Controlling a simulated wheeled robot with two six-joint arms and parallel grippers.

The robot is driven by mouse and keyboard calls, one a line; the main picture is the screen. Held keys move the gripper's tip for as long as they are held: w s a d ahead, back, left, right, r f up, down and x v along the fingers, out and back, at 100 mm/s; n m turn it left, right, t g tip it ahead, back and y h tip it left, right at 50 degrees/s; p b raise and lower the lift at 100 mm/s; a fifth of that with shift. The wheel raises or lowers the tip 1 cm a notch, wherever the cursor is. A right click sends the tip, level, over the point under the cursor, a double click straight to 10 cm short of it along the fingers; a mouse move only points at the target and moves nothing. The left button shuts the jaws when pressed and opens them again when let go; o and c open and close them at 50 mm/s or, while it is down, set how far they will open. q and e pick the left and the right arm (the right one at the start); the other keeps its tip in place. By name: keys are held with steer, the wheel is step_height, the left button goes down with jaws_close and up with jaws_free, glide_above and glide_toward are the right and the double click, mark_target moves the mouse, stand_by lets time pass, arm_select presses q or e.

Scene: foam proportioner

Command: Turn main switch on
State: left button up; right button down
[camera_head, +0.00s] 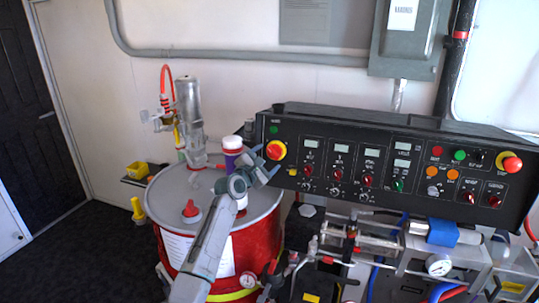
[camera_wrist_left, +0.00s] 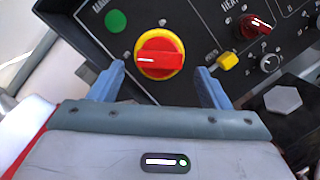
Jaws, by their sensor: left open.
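The main switch is a red rotary knob on a yellow round base, at the left end of the black control panel. It shows in the head view (camera_head: 276,150) and in the left wrist view (camera_wrist_left: 159,54). In the wrist view its red handle lies horizontal. My left gripper (camera_head: 272,164) is open in front of the panel, close to the switch. In the wrist view its two blue-grey fingers (camera_wrist_left: 161,75) stand on either side of the knob, slightly below it, with nothing between them. I cannot tell whether they touch it. My right gripper is not in view.
A green light (camera_wrist_left: 116,21) sits up-left of the switch. A yellow knob (camera_wrist_left: 228,62) is close to the right finger. A red drum (camera_head: 257,245) with a grey lid stands below my left arm. Another red-yellow knob (camera_head: 511,164) is at the panel's right end.

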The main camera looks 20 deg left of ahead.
mark_target(274, 153)
arm_select(q)
steer(key=shift+x, duration=1.2)
steer(key=c, duration=1)
